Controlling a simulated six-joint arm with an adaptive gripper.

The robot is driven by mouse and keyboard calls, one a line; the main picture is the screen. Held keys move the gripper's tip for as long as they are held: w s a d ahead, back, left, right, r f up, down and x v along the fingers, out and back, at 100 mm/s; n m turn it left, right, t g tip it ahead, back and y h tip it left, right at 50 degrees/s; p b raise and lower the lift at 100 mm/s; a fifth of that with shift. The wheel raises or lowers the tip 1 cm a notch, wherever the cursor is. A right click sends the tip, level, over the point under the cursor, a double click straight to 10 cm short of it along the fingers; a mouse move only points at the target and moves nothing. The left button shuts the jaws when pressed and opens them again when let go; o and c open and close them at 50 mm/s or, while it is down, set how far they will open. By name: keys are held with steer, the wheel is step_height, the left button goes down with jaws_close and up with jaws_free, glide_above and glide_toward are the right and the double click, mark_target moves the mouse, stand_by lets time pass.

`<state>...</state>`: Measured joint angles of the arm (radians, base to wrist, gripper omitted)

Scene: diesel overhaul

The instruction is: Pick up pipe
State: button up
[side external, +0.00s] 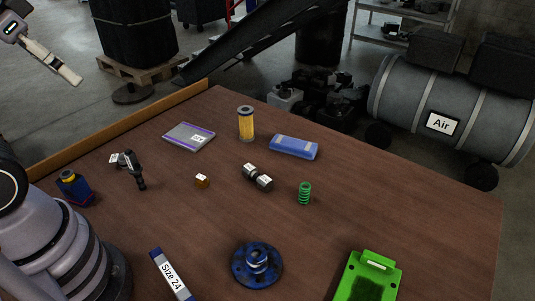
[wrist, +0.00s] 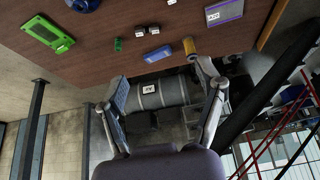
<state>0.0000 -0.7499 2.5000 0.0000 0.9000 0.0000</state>
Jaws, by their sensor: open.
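A short metal cylindrical piece with a dark narrow middle and a white label (side external: 257,177) lies on the brown table. It is the most pipe-like thing I see, but I cannot read its label or be sure. It also shows small near the top of the wrist view (wrist: 147,31). My gripper (wrist: 160,75) is open and empty, its two fingers spread wide. In the side view only part of it shows at the top left, with a pale finger (side external: 54,61), high and well away from the table objects.
Around the metal piece stand a yellow filter (side external: 246,124), blue box (side external: 294,147), green spring (side external: 305,194) and small brown cube (side external: 202,181). A blue flanged part (side external: 257,265) and green tray (side external: 366,279) are nearer. A wooden rail (side external: 125,130) edges the table's left.

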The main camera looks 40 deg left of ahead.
steer(key=w+m+g+y, duration=0.1)
steer(key=w+m+g, duration=0.15)
steer(key=w, duration=0.35)
steer(key=m+g+y, duration=0.2)
steer(key=m+y, duration=1)
steer(key=m, duration=0.4)
glide_above(262, 178)
step_height(262, 178, down, 29)
steer(key=shift+m+t, duration=0.55)
steer(key=shift+m, duration=0.1)
steer(key=f, duration=1.1)
steer(key=shift+w+d+f, duration=0.15)
steer(key=shift+d, duration=0.05)
steer(key=shift+x, duration=1.2)
steer(key=shift+a, duration=0.3)
steer(key=shift+c, duration=0.2)
